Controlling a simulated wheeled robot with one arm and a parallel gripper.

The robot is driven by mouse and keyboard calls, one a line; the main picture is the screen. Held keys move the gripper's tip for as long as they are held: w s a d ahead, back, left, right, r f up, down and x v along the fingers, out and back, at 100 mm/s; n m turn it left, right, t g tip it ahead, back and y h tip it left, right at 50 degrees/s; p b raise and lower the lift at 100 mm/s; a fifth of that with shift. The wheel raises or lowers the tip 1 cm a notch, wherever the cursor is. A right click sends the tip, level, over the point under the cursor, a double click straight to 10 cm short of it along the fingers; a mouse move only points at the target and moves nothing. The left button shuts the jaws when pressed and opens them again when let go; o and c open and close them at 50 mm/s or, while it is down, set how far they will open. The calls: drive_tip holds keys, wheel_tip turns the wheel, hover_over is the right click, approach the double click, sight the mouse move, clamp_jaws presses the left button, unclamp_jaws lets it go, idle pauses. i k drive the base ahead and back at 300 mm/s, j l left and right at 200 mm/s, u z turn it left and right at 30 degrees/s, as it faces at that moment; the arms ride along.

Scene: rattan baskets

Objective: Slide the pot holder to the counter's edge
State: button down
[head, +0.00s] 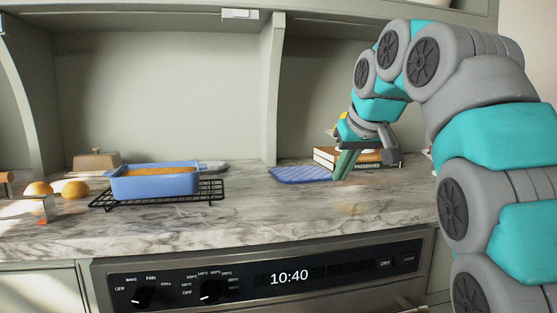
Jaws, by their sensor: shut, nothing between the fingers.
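The pot holder (298,174) is a flat blue quilted pad. It lies on the marble counter (255,222), right of centre and well back from the front edge. My gripper (340,178) is shut and empty, pointing down at the right end of the pot holder. Its green fingers cover part of that end. I cannot tell whether the fingertips touch the pad or the counter.
Books (388,164) lie behind my gripper. A blue loaf dish (153,186) sits on a black wire rack (101,198) to the left. A butter dish (97,162) and oranges (76,189) are further left. The counter in front of the pot holder is clear, above an oven panel (240,280).

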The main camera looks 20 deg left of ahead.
sight(304, 174)
drive_tip(key=i+j, duration=0.95)
drive_tip(key=j, duration=0.2)
